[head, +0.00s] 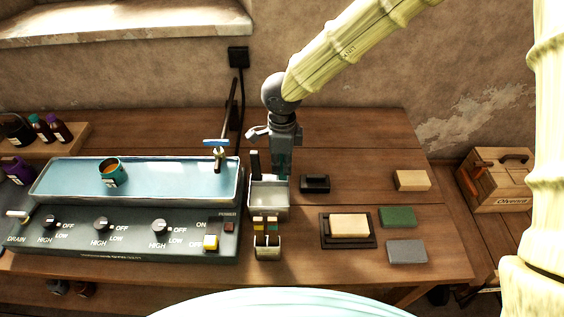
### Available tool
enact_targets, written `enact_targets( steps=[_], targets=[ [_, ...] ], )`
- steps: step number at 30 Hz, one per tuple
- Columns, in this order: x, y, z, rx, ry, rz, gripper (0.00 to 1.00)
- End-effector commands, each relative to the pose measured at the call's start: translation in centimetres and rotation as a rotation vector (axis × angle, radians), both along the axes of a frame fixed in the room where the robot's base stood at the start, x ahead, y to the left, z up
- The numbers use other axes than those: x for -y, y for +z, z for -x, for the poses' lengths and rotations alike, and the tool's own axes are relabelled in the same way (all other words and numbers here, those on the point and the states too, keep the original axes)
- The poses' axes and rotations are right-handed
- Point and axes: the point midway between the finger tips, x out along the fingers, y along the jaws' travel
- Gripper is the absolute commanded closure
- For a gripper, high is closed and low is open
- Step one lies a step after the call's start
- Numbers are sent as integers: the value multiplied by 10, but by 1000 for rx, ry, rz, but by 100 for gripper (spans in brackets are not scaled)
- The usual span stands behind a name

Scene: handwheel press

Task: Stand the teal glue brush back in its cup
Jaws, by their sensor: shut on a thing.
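My gripper (281,163) points down above the workbench, just behind a light grey open box-shaped cup (268,197). It is shut on a dark teal thing, seemingly the teal glue brush (283,160); little of it shows between the fingers. I cannot tell whether its lower end is inside the cup's back right corner or behind it. A dark upright piece (254,163) stands at the cup's back left. In front, a smaller holder (267,253) has dark handles with yellow and coloured bands.
A long blue tray (190,180) with a teal pot of orange stuff (110,172) lies left, behind a control panel (130,234). Right are a black block (315,184), a framed tan block (349,226), and green (397,217), grey (406,251) and tan (412,181) blocks.

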Motion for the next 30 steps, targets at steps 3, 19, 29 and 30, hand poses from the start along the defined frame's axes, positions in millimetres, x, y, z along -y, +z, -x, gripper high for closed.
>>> enact_targets(
  steps=[3,19,29,30],
  targets=[
    [1,0,0,0,0,2,80],
    [0,7,0,1,0,0,62],
    [0,60,-1,2,-1,-3,62],
    [1,67,-1,1,-2,-1,62]
  ],
)
